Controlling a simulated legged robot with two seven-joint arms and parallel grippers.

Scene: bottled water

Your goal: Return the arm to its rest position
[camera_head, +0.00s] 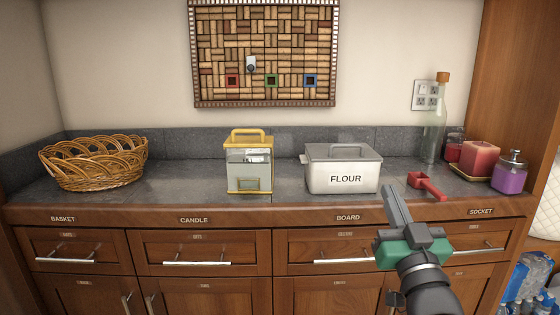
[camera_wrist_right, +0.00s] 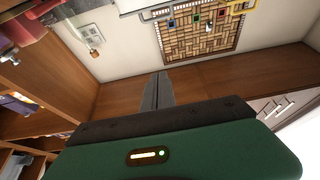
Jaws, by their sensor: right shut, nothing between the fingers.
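My right gripper (camera_head: 396,208) is in front of the counter's front edge at the right, in front of the drawers, with its fingers pointing up. Its fingers are together with nothing between them. In the right wrist view the shut fingers (camera_wrist_right: 158,92) stand out past the green gripper body (camera_wrist_right: 170,145), clear of any object. My left gripper is not in view.
On the counter (camera_head: 200,193) stand a wicker basket (camera_head: 92,163), a yellow-handled container (camera_head: 249,162), a flour box (camera_head: 343,170), a red scoop (camera_head: 428,187), a glass bottle (camera_head: 433,135), a candle (camera_head: 479,160) and a purple jar (camera_head: 509,174). Bottles (camera_head: 527,280) sit at lower right.

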